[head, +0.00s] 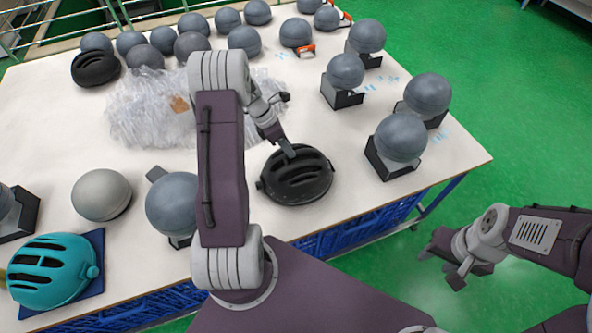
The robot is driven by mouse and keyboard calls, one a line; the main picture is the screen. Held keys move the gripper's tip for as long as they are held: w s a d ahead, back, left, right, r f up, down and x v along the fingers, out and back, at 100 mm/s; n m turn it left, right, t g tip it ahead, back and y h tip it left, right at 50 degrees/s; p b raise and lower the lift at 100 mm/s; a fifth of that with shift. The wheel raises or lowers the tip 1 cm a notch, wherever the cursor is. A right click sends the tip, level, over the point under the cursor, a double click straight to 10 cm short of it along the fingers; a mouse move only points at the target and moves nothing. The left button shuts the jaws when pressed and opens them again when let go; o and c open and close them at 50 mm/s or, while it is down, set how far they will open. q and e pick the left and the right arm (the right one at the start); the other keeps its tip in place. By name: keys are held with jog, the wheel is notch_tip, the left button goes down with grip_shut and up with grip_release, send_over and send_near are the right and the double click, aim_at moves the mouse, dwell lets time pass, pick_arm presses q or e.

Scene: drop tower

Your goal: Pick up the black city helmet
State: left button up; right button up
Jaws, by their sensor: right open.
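A black vented helmet (306,183) sits on the white table near its front edge. My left gripper (288,150) reaches down over this helmet from behind, with a fingertip at the helmet's upper rim. Whether its jaws are closed on the helmet cannot be made out. A second black helmet (96,68) lies at the back left of the table, away from both grippers. My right gripper (438,270) is open and empty, past the table's front right side, over the green floor.
A teal helmet (48,272) sits at the front left. Several grey spheres (402,138) stand on the table, some in black holders. Clear plastic wrap (145,112) lies left of centre. The white table (440,165) has bare room right of the black helmet.

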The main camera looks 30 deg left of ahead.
pick_arm(q)
jog(key=x, duration=0.4)
jog(key=shift+d+f, duration=0.1)
jog(key=shift+d, duration=0.1)
grip_shut()
dwell(1.1)
